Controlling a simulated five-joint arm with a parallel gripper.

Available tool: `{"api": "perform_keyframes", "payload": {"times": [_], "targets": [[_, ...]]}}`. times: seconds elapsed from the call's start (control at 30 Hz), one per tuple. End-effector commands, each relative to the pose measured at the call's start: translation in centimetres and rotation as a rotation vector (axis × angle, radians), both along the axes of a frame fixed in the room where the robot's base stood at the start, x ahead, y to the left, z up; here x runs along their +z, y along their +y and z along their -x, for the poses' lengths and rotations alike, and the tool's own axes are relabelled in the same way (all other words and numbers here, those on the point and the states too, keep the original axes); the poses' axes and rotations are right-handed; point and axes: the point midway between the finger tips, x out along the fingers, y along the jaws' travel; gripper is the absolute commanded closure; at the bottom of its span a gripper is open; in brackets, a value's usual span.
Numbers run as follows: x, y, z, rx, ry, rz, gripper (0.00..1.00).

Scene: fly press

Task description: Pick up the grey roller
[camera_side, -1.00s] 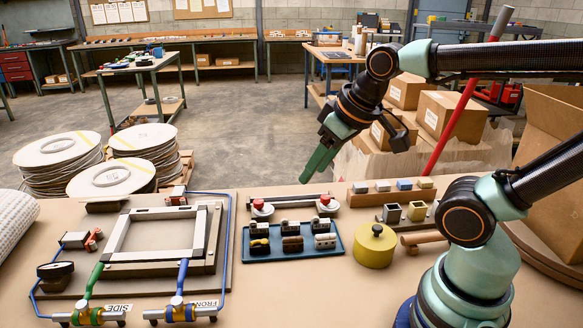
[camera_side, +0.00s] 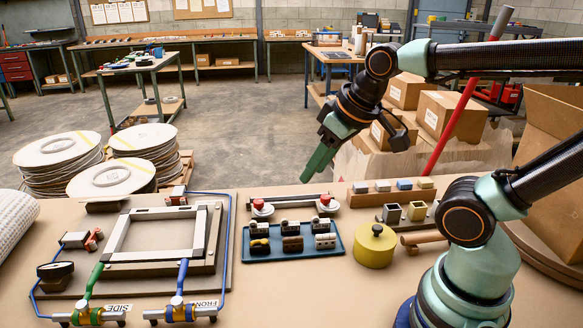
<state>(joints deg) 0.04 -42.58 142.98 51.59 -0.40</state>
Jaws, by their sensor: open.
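A blue tray (camera_side: 291,255) on the bench holds several small parts with dark upper bodies. The rightmost part has a pale grey front (camera_side: 325,241) and looks like the grey roller, though it is small and its shape is hard to tell.
A yellow lidded pot (camera_side: 375,246) stands right of the tray. Two red buttons (camera_side: 325,203) and a wooden block with small cubes (camera_side: 392,191) are behind. A frame fixture (camera_side: 165,238) with blue tubing lies left. A wooden handle (camera_side: 418,238) lies near my arm.

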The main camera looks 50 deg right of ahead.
Motion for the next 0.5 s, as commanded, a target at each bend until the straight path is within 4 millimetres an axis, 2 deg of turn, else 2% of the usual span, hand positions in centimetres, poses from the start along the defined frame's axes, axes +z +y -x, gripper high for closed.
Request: {"api": "perform_keyframes", "payload": {"times": [0.17, 0.27, 0.5], "targets": [[-0.2, -0.6, -1.4, 0.066, 0.057, 0.042, 0.57], [-0.7, -1.3, -3.0, 0.143, 0.115, 0.081, 0.57], [-3.1, -3.2, -7.2, 0.355, 0.254, 0.157, 0.57]]}}
